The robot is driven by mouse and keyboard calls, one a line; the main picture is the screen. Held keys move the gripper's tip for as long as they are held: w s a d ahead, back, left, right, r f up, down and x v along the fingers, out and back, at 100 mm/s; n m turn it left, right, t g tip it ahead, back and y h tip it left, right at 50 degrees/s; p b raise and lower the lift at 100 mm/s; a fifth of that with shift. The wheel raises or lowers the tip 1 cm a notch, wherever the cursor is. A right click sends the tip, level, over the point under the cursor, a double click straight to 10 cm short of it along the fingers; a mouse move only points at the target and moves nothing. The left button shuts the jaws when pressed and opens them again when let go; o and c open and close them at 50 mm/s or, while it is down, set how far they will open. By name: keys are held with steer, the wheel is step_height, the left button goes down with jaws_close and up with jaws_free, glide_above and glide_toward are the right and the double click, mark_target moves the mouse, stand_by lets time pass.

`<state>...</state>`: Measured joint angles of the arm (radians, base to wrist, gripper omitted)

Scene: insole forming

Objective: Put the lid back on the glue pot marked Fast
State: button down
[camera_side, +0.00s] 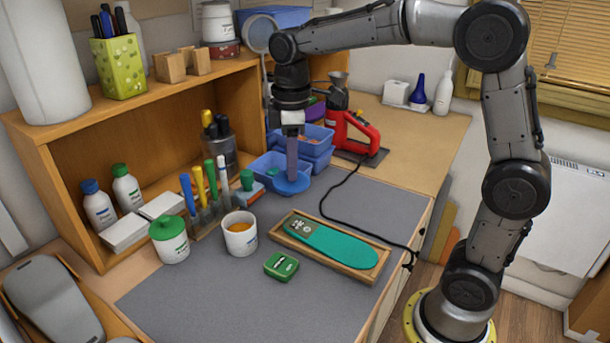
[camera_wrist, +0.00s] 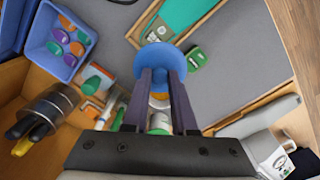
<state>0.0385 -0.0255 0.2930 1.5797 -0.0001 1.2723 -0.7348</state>
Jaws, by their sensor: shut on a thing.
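My gripper (camera_side: 292,158) is shut on a round blue lid (camera_side: 291,184), held level at the fingertips, in front of the blue bins. The wrist view also shows the blue lid (camera_wrist: 160,61) beyond the two fingers. An open white pot (camera_side: 240,241) with orange-brown contents stands on the grey mat, nearer the camera than my gripper. Another white pot (camera_side: 172,249) with a green lid (camera_side: 167,227) on stands to its left. Both pots have labels, too small to read. In the wrist view my fingers and the lid partly hide the pots.
A wooden tray (camera_side: 379,273) with a teal insole (camera_side: 345,246) lies right of the open pot. A small green tin (camera_side: 281,266) lies in front. A rack of upright tools (camera_side: 205,214) stands behind the pots. Blue bins (camera_side: 316,139) and a red tool (camera_side: 353,138) stand behind my gripper.

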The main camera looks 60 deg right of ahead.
steer(key=w+a+f+n, duration=0.1)
steer(key=w+a+f, duration=0.1)
steer(key=w+a, duration=0.6)
steer(key=shift+a+f, duration=0.15)
steer(key=shift+f, duration=2.7)
steer(key=shift+f, duration=0.2)
steer(key=shift+c, duration=0.8)
jaws_free()
steer(key=shift+r, duration=2.5)
